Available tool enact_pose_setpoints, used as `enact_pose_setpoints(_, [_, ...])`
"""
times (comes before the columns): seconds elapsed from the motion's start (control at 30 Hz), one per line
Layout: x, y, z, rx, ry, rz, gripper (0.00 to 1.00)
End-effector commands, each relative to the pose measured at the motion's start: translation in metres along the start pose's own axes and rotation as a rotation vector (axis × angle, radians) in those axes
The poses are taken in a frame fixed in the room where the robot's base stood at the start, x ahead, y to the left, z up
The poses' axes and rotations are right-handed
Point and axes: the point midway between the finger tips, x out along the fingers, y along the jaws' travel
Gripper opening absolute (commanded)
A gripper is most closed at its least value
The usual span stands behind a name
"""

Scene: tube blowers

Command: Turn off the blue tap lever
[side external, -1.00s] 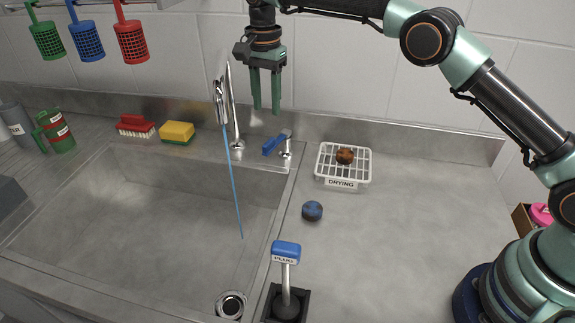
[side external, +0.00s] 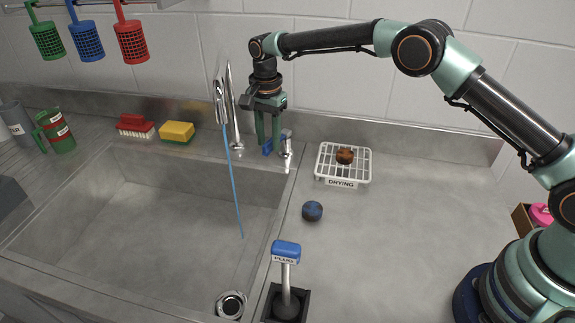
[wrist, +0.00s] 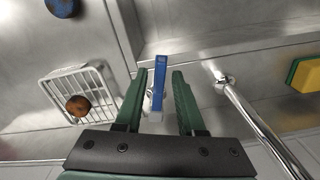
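The blue tap lever (side external: 268,146) is on its metal post at the back edge of the sink, right of the tap (side external: 236,115). A thin blue stream of water (side external: 234,185) runs from the spout down into the sink. My gripper (side external: 268,140) is lowered at the lever, its green fingers pointing down. In the wrist view my gripper (wrist: 167,85) is open, and the lever (wrist: 159,85) lies in the gap between the two fingers. The fingers partly hide the lever in the side view.
A white drying rack (side external: 343,165) with a brown item stands right of the lever. A dark blue round object (side external: 312,211) lies on the counter. A plug lever (side external: 286,254) stands at the front. A yellow sponge (side external: 177,132) and red brush (side external: 135,126) are left of the tap.

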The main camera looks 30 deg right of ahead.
Motion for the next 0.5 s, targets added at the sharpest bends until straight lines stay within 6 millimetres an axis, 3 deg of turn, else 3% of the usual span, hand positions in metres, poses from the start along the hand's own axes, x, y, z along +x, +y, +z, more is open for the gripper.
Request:
enact_pose_setpoints(0.03, [-0.0001,0.0,0.0,0.0,0.0,0.0,0.14])
enact_pose_setpoints(0.07, [-0.0001,0.0,0.0,0.0,0.0,0.0,0.03])
enact_pose_setpoints(0.1, [-0.0002,0.0,0.0,0.0,0.0,0.0,0.0])
enact_pose_setpoints(0.5, [-0.0005,-0.0001,0.0,0.0,0.0,0.0,0.0])
